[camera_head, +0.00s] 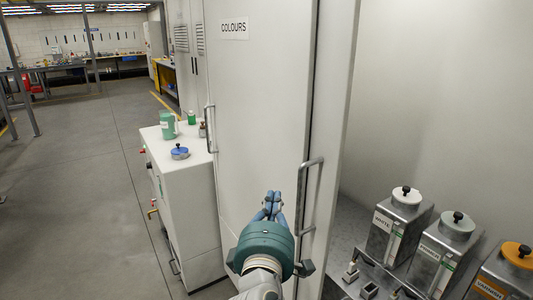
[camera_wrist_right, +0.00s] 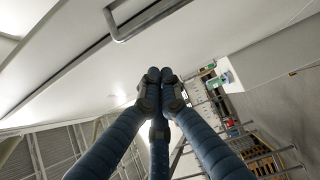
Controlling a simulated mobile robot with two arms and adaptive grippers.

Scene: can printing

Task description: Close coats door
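A narrow pale upright panel (camera_head: 335,100) with a metal bar handle (camera_head: 310,195) stands at the left edge of an open bay; I take it for the coats door, seen nearly edge-on, but no label on it shows. My right gripper (camera_head: 272,198) is in front of the pale face just left of that handle, with its blue fingers together and nothing between them. In the right wrist view the fingertips (camera_wrist_right: 160,76) meet near the pale surface, and a bar handle (camera_wrist_right: 140,22) is above them. Contact with the panel cannot be told. My left gripper is out of view.
The large panel labelled COLOURS (camera_head: 260,90) has its own handle (camera_head: 209,130) on its left edge. Metal canisters marked WHITE (camera_head: 396,225) and VARNISH (camera_head: 505,275) and a green-lidded canister (camera_head: 445,250) stand inside the bay. A white cabinet (camera_head: 190,190) stands left; open floor lies beyond.

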